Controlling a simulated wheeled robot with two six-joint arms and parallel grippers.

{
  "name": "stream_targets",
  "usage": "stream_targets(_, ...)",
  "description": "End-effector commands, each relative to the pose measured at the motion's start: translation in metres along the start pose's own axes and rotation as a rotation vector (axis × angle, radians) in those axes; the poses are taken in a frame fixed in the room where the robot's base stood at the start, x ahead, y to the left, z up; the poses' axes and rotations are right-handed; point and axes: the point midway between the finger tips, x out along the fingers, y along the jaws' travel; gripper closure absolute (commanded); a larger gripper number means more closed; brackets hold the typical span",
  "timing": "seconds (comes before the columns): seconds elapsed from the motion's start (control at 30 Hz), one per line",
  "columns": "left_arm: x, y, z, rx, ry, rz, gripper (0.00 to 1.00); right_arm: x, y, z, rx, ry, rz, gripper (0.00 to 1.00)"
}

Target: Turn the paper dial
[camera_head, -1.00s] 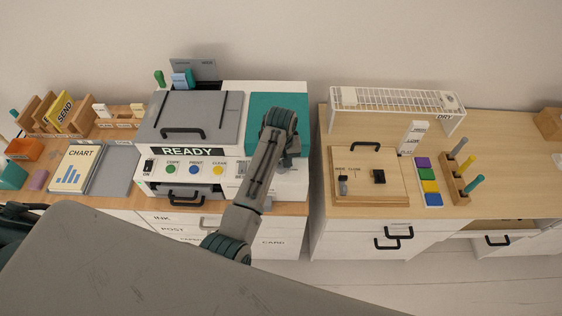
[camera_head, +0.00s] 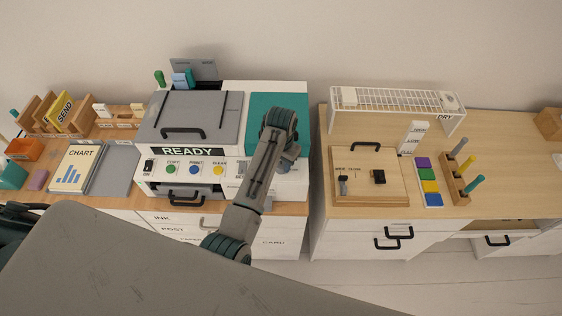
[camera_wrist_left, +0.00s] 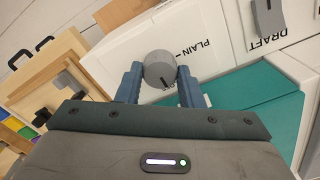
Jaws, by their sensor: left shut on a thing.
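The paper dial (camera_wrist_left: 160,68) is a round grey knob with a short dark mark, on a white panel by the word PLAIN in the left wrist view. My left gripper (camera_wrist_left: 159,84) is shut on it, one blue finger on each side. In the head view, my left gripper (camera_head: 287,163) is at the right front of the white printer (camera_head: 295,188), and my arm hides the dial. Part of the lettering around the dial is hidden by my fingers. My right gripper is not in view.
The printer has a READY sign (camera_head: 188,151), coloured buttons and a teal lid (camera_head: 262,112). A grey lever (camera_wrist_left: 268,18) stands by the word DRAFT. To the right, across a gap, a desk holds a wooden board (camera_head: 400,192), coloured blocks and a white rack (camera_head: 395,97).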

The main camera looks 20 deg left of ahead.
Motion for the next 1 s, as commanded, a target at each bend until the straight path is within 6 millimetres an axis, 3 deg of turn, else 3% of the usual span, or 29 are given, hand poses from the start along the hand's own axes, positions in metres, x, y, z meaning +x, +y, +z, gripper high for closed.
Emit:
stream_targets(0.5, -0.0009, -0.0002, -0.0008, 0.02, 0.002, -0.001, 0.89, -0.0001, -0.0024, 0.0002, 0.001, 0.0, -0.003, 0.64)
stream_targets(0.53, -0.0009, -0.0002, -0.0008, 0.02, 0.003, -0.001, 0.64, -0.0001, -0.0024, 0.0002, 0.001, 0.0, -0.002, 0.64)
stream_targets(0.63, -0.0008, -0.0001, -0.0007, 0.02, 0.002, 0.0, 0.45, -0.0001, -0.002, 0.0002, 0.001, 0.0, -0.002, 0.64)
stream_targets(1.0, -0.0058, -0.0009, -0.0042, 0.02, 0.002, 0.0, 0.44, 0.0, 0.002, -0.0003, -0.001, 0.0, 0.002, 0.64)
